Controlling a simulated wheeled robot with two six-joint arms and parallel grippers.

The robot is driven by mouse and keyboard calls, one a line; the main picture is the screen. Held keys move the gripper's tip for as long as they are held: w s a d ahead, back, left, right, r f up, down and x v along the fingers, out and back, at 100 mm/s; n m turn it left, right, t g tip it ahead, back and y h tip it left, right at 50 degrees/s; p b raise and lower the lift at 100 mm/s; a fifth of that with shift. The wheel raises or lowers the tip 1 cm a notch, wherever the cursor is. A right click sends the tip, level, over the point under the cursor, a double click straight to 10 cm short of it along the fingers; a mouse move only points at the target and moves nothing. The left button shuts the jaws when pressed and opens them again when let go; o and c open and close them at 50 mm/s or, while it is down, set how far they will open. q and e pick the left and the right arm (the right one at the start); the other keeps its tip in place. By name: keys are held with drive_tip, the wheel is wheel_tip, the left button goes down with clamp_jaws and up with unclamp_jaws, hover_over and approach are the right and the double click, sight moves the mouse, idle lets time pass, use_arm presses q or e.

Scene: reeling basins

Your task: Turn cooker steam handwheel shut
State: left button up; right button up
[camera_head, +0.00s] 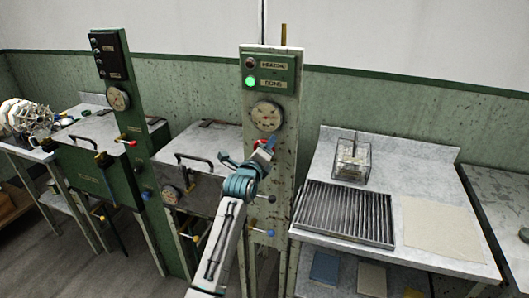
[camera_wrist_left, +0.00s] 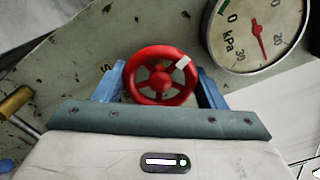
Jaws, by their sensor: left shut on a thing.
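The red handwheel (camera_wrist_left: 160,82) with a white mark on its rim sits between the two blue fingers of my left gripper (camera_wrist_left: 158,88) in the left wrist view. The fingers are shut on the wheel from both sides. The white mark is at the upper right of the rim. In the head view my left gripper (camera_head: 264,150) is at the cooker's post (camera_head: 284,170), just under the pressure gauge (camera_head: 267,116), and mostly hides the wheel. The same kPa gauge (camera_wrist_left: 256,32) shows in the wrist view with a red needle. My right gripper is not in view.
A green lamp (camera_head: 250,82) is lit on the panel above the gauge. A brass lever (camera_wrist_left: 16,102) is left of the gripper. A slatted rack (camera_head: 344,213) and a clear box (camera_head: 352,160) stand on the right table.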

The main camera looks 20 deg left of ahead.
use_arm(q)
drive_tip(key=shift+f+m+b, duration=0.15)
drive_tip(key=shift+m+b, duration=0.2)
drive_tip(key=shift+m, duration=1.95)
drive_tip(key=o, duration=1)
drive_tip(key=shift+s, duration=0.1)
drive_tip(key=s+b, duration=0.3)
drive_tip(key=s, duration=0.7)
drive_tip(key=shift+s+a, duration=0.2)
drive_tip(key=shift+s, duration=0.15)
